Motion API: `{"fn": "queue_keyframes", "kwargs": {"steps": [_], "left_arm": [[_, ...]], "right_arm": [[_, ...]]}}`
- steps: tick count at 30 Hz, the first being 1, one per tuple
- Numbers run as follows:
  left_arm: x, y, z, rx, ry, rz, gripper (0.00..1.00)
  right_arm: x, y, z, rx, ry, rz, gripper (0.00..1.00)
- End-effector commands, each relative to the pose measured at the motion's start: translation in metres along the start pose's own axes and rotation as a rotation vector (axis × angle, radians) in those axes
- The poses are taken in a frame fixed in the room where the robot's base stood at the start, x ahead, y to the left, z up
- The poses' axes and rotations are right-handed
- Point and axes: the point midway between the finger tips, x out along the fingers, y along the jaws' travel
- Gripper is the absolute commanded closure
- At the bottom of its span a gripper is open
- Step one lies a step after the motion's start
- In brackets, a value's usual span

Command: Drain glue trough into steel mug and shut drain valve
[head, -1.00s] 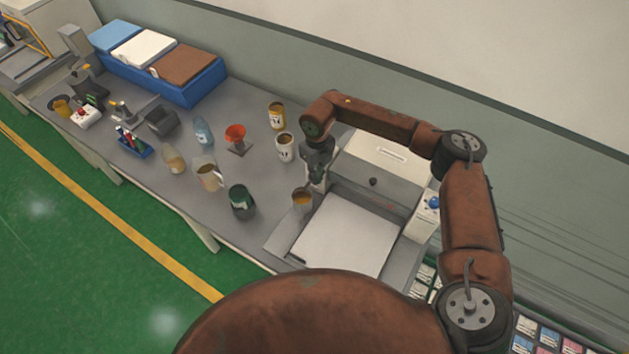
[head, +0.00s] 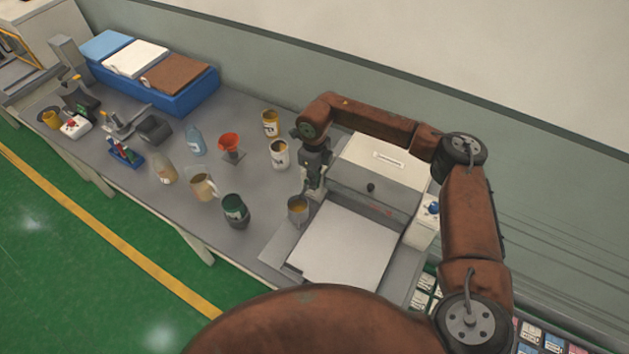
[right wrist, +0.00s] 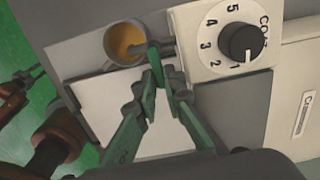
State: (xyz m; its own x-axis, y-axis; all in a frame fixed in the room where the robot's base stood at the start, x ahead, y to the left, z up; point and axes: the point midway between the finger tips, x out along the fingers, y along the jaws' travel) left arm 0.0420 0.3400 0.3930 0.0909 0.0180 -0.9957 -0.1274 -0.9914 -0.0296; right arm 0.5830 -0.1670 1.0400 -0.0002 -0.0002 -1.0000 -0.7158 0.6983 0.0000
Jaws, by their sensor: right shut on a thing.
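A steel mug (head: 298,210) stands upright at the left side of the glue machine (head: 375,170), with amber glue in it; it also shows in the right wrist view (right wrist: 122,44). My right gripper (head: 315,194) is beside the mug, on the machine's side. In the right wrist view its green fingers (right wrist: 158,75) are shut on a small green lever (right wrist: 154,56) by the mug's rim, which looks like the drain valve. The fingers hide part of it, and I cannot see any glue flowing. Part of my left arm and gripper (right wrist: 22,88) shows at the left edge, its jaws unclear.
The machine's numbered dial (right wrist: 236,44) is close to my right fingers. A dark green jar (head: 235,210), a beaker (head: 202,188), a white can (head: 278,154) and a red funnel (head: 230,143) stand left of the mug. A white plate (head: 345,245) lies in front of the machine.

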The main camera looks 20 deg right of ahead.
Motion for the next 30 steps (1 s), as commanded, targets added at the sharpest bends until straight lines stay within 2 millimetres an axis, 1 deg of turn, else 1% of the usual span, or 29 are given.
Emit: {"fn": "queue_keyframes", "kwargs": {"steps": [3,4,11,20,23,26,30], "left_arm": [[0.0,0.0,0.0,0.0,0.0,0.0,0.73],[0.0,0.0,0.0,0.0,-0.001,0.0,0.73],[0.0,0.0,0.001,0.0,-0.001,0.0,0.73],[0.0,-0.001,0.002,-0.001,-0.002,-0.001,0.73],[0.0,-0.002,0.003,-0.001,-0.003,-0.002,0.73],[0.0,-0.001,0.002,-0.001,-0.003,-0.001,0.73],[0.0,-0.001,0.002,-0.001,-0.002,-0.001,0.73]], "right_arm": [[-0.002,-0.002,0.002,0.001,-0.007,-0.005,1.0],[-0.002,-0.002,0.002,0.001,-0.007,-0.005,0.89],[-0.001,-0.001,0.001,0.001,-0.004,-0.003,0.74],[0.0,-0.001,0.0,0.002,0.0,-0.002,0.73],[-0.003,-0.001,0.0,0.003,0.0,-0.003,0.73],[-0.013,-0.002,0.0,0.003,-0.001,-0.004,0.73],[-0.035,-0.001,0.001,0.001,-0.003,-0.003,0.73]]}}
